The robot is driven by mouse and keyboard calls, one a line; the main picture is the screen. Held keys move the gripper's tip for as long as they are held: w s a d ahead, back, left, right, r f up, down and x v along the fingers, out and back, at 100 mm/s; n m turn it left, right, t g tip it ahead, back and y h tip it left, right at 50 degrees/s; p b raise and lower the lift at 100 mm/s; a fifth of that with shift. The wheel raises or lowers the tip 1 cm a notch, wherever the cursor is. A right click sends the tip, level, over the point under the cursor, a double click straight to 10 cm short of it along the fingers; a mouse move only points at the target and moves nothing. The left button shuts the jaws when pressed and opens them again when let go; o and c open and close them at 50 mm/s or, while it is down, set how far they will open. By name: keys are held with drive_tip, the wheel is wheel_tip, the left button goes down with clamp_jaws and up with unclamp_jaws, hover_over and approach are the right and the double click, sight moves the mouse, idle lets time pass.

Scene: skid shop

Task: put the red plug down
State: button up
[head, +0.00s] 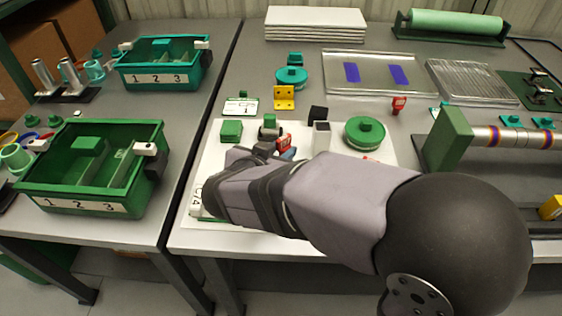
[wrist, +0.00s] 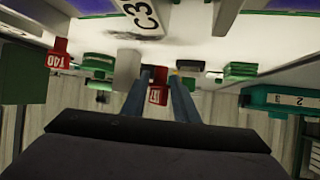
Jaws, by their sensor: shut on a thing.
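The red plug (head: 284,142) with a pale label shows above the white sheet (head: 222,160) in the head view, partly hidden by my wrist. In the wrist view the red plug (wrist: 158,94) is between my two blue-grey fingertips. My gripper (wrist: 159,88) is shut on it. In the head view my gripper (head: 288,153) is mostly hidden behind my arm. I cannot tell whether the plug touches the surface beneath. A second red labelled piece (head: 398,104) stands apart to the right and also shows at the left of the wrist view (wrist: 57,56).
Around the plug are a green block (head: 231,131), a pale upright block (head: 321,138), a black block (head: 318,113) and a round green part (head: 365,132). A yellow bracket (head: 284,98) stands behind. Green numbered bins (head: 84,203) are on the left table. A green-ended roller (head: 447,140) is right.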

drive_tip(key=shift+f, duration=1.8)
drive_tip(key=shift+f+b, duration=0.2)
drive_tip(key=shift+b, duration=0.45)
drive_tip(key=o, duration=1.1)
drive_tip(key=shift+c, duration=0.2)
drive_tip(key=shift+r+p, duration=0.2)
drive_tip(key=shift+p, duration=0.1)
drive_tip(key=shift+r+p, duration=0.15)
drive_tip(key=shift+p, duration=0.15)
drive_tip(key=v, duration=1.2)
